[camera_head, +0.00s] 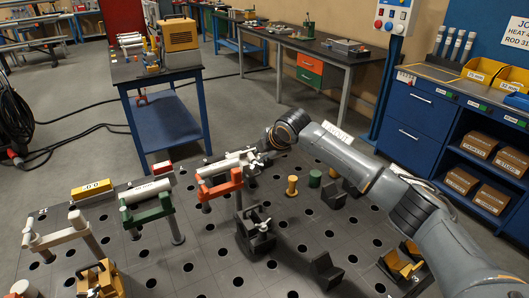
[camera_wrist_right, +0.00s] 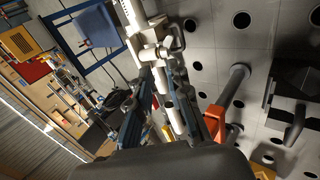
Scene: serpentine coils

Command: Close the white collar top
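My right gripper (camera_head: 258,158) reaches in from the right, just beside a white metal piece (camera_head: 230,161) behind the orange collar stand (camera_head: 218,187). In the right wrist view, my two dark fingers (camera_wrist_right: 164,72) lie on either side of a white rod-like part (camera_wrist_right: 166,92), below a white clamp-like piece (camera_wrist_right: 152,42). Whether the fingers touch or grip it is unclear. Another white collar stand (camera_head: 58,236) is at the front left, away from the gripper. My left gripper is not in view.
The green collar stand (camera_head: 150,212) and a yellow block (camera_head: 91,190) are left of the orange one. The orange stand also shows close by in the wrist view (camera_wrist_right: 217,116).

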